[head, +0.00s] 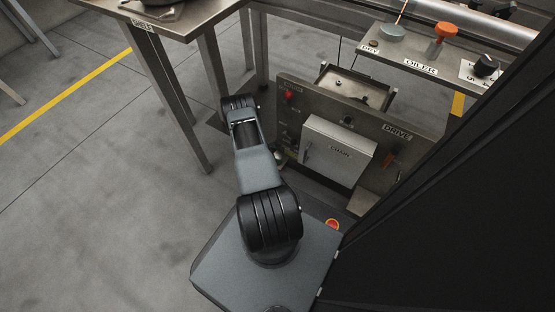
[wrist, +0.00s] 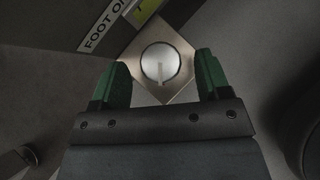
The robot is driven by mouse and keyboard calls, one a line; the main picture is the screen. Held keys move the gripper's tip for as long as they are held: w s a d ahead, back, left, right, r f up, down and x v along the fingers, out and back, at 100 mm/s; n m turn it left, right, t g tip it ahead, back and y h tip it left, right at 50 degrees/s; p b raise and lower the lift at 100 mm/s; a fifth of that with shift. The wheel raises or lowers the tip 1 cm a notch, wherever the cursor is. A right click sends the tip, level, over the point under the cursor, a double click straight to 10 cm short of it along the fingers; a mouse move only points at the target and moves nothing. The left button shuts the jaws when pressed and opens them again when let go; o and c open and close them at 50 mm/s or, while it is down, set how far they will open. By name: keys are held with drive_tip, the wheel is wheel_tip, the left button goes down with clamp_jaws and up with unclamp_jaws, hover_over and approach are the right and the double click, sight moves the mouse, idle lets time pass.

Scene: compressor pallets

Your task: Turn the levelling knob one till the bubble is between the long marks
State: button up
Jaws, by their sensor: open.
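A round silver knob (wrist: 160,64) with a pale pointer line sits on a square metal plate (wrist: 186,50) in the wrist view. The pointer line runs down toward my gripper. My gripper (wrist: 161,74) is open, with one green finger on each side of the knob and gaps between. I cannot tell how far above the knob the fingers are. A yellow-green patch (wrist: 143,9) shows at the top edge, perhaps part of the level vial; no bubble or marks can be read. In the head view my arm hides the gripper, and I cannot make out the knob.
A label (wrist: 101,27) reading "FOOT O", cut off, lies beside the plate. In the head view a DRIVE panel (head: 398,133) with a CHAIN box (head: 338,153) stands right of my arm. A table (head: 187,18) stands upper left, and an OILER shelf (head: 420,67) upper right. Floor is clear at left.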

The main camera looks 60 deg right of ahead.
drive_tip(key=shift+x, duration=1)
drive_tip(key=c, duration=0.9)
